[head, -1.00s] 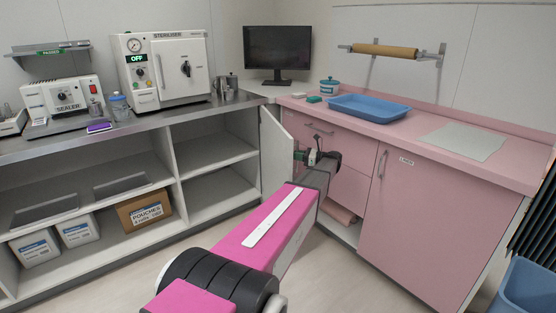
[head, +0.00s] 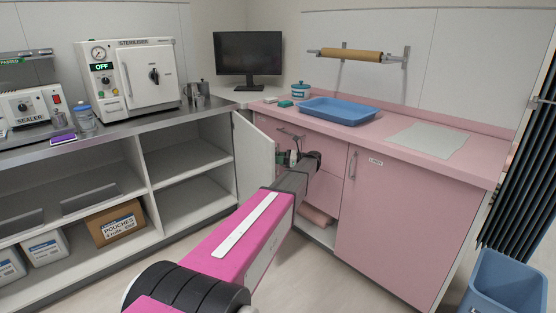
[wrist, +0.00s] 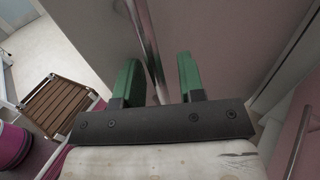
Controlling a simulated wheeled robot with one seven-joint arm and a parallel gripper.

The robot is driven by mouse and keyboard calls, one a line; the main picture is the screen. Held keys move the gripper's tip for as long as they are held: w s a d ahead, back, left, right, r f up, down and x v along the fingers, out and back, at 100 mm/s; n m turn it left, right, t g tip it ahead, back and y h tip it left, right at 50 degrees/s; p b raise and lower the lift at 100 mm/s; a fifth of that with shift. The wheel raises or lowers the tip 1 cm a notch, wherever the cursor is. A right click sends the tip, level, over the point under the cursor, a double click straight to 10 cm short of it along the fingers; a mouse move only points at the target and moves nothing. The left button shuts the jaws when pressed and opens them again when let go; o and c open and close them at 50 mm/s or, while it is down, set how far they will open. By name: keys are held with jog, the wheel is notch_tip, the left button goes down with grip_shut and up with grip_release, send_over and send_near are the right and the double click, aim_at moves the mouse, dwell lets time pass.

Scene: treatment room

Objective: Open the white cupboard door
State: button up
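The white cupboard door (head: 247,160) stands ajar in the corner between the grey-topped counter and the pink cabinet in the head view. My gripper (head: 285,157) is at its right side, by the pink drawers, with the fingers partly hidden. In the wrist view, the two green fingers of my gripper (wrist: 158,65) are apart. A thin metal bar handle (wrist: 152,45) runs between them, nearer the left finger. I see a gap on the right, so it does not look clamped.
The pink cabinet (head: 385,225) stands to the right, with a blue tray (head: 340,108) on top. Open shelves with a pouches box (head: 115,222) are on the left. A blue bin (head: 508,280) stands at far right. Floor shows below the shelves.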

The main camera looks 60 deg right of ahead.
jog(key=shift+d, duration=0.1)
jog(key=v, duration=0.7)
jog(key=shift+s, duration=0.2)
jog(key=shift+d, duration=0.1)
dwell(0.4)
